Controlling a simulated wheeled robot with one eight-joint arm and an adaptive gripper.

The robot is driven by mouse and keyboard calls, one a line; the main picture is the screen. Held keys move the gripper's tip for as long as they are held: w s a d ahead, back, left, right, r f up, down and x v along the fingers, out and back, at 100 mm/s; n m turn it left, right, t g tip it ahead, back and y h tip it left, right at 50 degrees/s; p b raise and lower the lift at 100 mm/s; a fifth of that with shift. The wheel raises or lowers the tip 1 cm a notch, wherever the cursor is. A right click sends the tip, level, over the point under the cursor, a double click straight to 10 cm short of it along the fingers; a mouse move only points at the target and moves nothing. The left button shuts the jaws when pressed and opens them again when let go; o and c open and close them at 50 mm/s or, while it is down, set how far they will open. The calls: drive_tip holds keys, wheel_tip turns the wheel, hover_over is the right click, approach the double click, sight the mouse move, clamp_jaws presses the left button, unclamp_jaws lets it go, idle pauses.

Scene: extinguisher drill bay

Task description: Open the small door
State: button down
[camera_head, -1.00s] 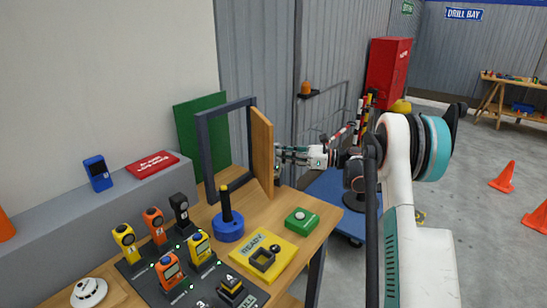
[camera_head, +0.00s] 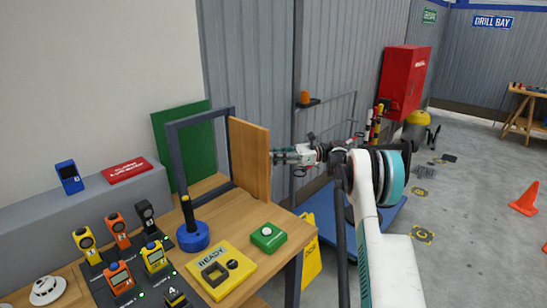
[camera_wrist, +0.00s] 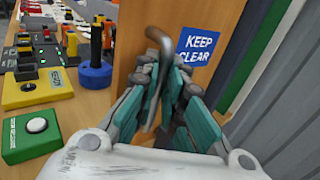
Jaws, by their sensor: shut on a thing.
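The small door is a wooden panel (camera_head: 250,160) at the right post of a dark upright frame (camera_head: 200,118) on the wooden table. It stands swung out at an angle from the frame, leaving the opening clear. In the wrist view the door's face (camera_wrist: 130,45) carries a blue KEEP CLEAR sign (camera_wrist: 199,46) and a curved metal handle (camera_wrist: 158,36). My gripper (camera_wrist: 168,90) is shut on this handle, its teal fingers on both sides. In the head view my gripper (camera_head: 277,157) meets the door's right side, and the handle is hidden there.
A blue base with a black post (camera_head: 192,236) stands in front of the frame. A green box with a white button (camera_head: 268,236) and a yellow READY block (camera_head: 220,270) sit near the table edge. Several detectors stand at the left. A yellow floor sign (camera_head: 311,255) is beside the table.

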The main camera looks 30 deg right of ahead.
drive_tip(key=shift+w+r, duration=0.1)
drive_tip(key=shift+w, duration=0.25)
drive_tip(key=c, duration=2)
unclamp_jaws()
drive_tip(key=o, duration=0.3)
drive_tip(key=shift+w+f, duration=0.3)
drive_tip(key=shift+w, duration=0.1)
drive_tip(key=shift+s, duration=0.1)
drive_tip(key=shift+d, duration=0.1)
drive_tip(key=v, duration=1.2)
drive_tip(key=shift+s, duration=0.1)
